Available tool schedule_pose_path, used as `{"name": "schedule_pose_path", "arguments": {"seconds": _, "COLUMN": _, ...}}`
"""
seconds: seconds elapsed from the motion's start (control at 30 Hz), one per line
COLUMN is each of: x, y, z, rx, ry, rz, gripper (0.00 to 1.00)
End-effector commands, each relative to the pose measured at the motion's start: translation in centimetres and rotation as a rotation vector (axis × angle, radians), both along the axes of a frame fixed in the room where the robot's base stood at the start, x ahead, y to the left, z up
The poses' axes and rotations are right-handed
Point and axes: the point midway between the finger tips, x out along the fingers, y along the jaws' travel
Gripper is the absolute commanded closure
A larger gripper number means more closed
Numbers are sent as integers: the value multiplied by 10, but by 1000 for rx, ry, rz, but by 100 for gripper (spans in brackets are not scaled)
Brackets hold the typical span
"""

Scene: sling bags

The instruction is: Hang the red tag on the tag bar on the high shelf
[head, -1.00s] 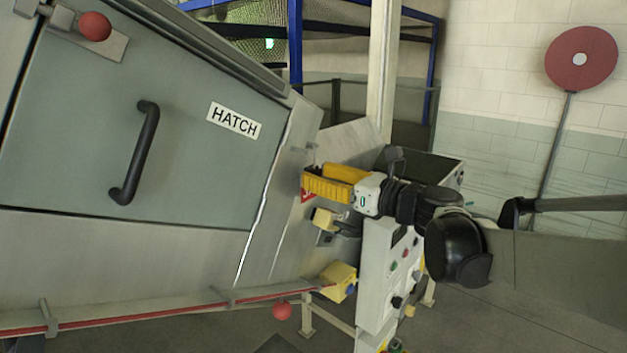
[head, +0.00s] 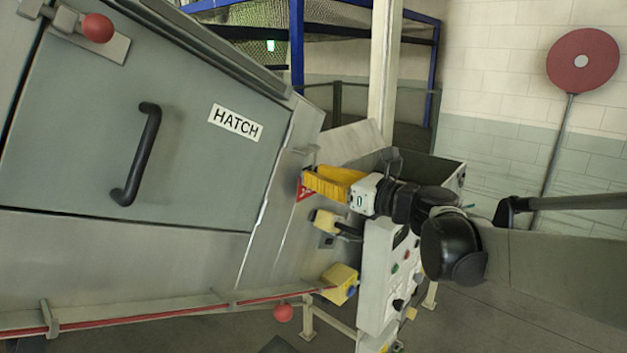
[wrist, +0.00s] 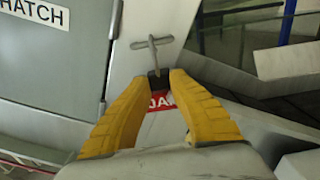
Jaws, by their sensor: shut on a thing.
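My gripper (head: 307,179) has yellow fingers and is at the sloping metal panel right of the hatch. In the wrist view its fingertips (wrist: 159,77) meet, shut on the red tag (wrist: 157,101). In the head view the red tag (head: 303,192) shows as a small red corner at the fingertips. A small T-shaped metal bar (wrist: 152,42), apparently the tag bar, stands just beyond the fingertips. It also shows in the head view (head: 306,150), above them. I see no contact between tag and bar.
The grey hatch (head: 185,195) with a black handle (head: 140,155) fills the left. Yellow boxes (head: 340,284) and a white control box (head: 377,275) sit below my gripper. An open bin (head: 440,170) stands behind my wrist. A red disc on a pole (head: 582,60) is at right.

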Motion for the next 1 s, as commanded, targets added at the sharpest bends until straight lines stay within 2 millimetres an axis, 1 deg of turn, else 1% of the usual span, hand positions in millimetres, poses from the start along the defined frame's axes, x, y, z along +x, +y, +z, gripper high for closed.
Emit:
{"name": "schedule_pose_path", "arguments": {"seconds": 0.63, "x": 0, "y": 0, "z": 27, "rx": 0, "ry": 0, "rz": 0, "gripper": 100}}
{"name": "schedule_pose_path", "arguments": {"seconds": 0.83, "x": -1, "y": -1, "z": 28, "rx": 0, "ry": 0, "rz": 0, "gripper": 100}}
{"name": "schedule_pose_path", "arguments": {"seconds": 1.0, "x": -6, "y": -9, "z": 28, "rx": 0, "ry": 0, "rz": 0, "gripper": 100}}
